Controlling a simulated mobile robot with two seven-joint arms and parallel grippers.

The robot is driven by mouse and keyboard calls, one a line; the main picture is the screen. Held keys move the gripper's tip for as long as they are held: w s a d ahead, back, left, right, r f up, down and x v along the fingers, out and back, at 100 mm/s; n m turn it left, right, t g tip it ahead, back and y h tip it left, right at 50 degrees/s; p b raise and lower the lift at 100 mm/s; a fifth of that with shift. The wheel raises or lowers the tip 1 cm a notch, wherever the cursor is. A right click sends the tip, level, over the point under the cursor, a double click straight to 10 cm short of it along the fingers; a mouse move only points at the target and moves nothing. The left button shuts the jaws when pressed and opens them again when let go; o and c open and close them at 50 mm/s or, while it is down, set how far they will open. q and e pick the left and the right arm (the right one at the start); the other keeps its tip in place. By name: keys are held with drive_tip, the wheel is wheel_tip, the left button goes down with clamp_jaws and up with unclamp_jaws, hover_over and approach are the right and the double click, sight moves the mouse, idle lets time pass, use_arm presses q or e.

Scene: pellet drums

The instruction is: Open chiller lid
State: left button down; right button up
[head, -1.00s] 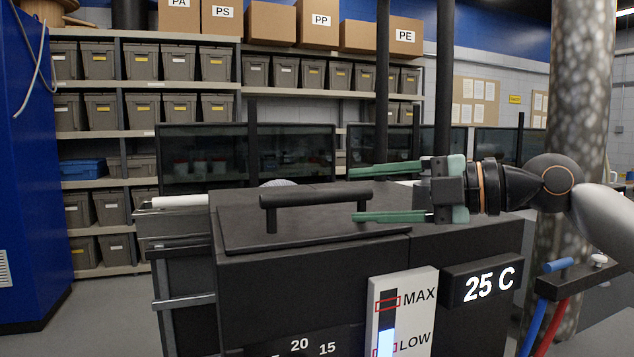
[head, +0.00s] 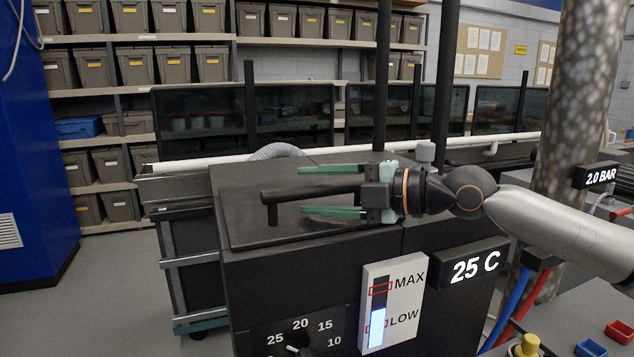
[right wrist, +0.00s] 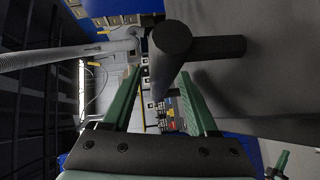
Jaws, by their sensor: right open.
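The chiller (head: 300,280) is a dark box with a "25 C" display, a MAX/LOW level gauge and a dial on its front. Its flat black lid (head: 245,220) lies shut on top. A black bar handle (head: 283,192) stands on the lid on posts. My right gripper (head: 302,190) is open, coming in from the right, with one green finger on each side of the bar in the picture. In the right wrist view the round handle end (right wrist: 172,38) shows between and beyond the fingers. Contact with the bar cannot be told.
A grey hose (head: 275,151) and white pipe (head: 400,145) run behind the chiller. A dark post (head: 382,80) rises behind it. A mottled column (head: 580,90) stands at right. Small red and blue bins (head: 590,347) and a yellow piece sit at lower right.

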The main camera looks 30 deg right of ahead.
clamp_jaws()
idle(0.5)
idle(0.9)
